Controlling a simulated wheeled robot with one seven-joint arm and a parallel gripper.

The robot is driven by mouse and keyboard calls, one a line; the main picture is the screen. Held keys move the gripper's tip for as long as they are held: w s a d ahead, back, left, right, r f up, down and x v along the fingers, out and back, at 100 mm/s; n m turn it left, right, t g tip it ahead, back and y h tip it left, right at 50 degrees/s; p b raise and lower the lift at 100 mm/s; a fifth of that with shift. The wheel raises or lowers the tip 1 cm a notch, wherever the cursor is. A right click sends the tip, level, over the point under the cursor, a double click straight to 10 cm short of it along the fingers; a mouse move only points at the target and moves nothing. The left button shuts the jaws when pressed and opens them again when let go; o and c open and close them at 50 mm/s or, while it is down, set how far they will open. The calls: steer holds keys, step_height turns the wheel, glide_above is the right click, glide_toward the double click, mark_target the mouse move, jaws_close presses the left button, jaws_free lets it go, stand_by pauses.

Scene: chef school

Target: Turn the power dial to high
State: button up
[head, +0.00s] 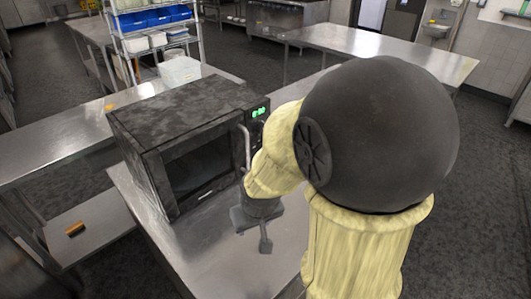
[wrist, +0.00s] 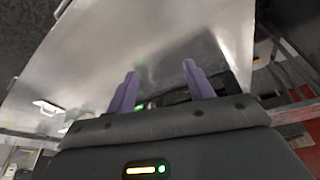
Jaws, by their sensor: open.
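A black microwave (head: 175,140) stands on a metal table in the head view, its door facing front right. It has a vertical door handle (head: 246,147) and a green lit display (head: 259,112) at the top of its control panel. The lower part of the panel is hidden behind my arm, and I cannot make out the power dial in either view. My gripper (head: 252,232) is low in front of the microwave's right side, above the table top. In the wrist view its two purple fingers (wrist: 160,80) are apart with nothing held between them.
The metal table (head: 225,265) is bare in front of the microwave. Another steel counter (head: 50,150) stands to the left, and a long steel table (head: 390,52) is at the back right. A shelf rack with blue bins (head: 150,18) stands behind the microwave.

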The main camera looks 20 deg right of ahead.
steer(key=w+d+f+n+t+b, duration=0.1)
steer(key=w+d+f+t+b, duration=0.2)
steer(key=w+d, duration=0.55)
steer(key=w+d+f+n+t+b, duration=0.1)
steer(key=w+d+t+b, duration=0.2)
steer(key=w+d+t, duration=0.5)
steer(key=w+d+f+n+t+y+b, duration=0.1)
steer(key=d+f+n+t+y+b, duration=0.1)
steer(key=d+f+n+y+b, duration=0.2)
steer(key=d+f+y, duration=0.1)
steer(key=d, duration=0.2)
steer(key=shift+w+d+t+y+b, duration=0.25)
steer(key=shift+w+t+y+b, duration=0.05)
steer(key=shift+w+b, duration=0.1)
steer(key=p+x, duration=0.3)
steer(key=x, duration=1.4)
steer(key=shift+w, duration=0.1)
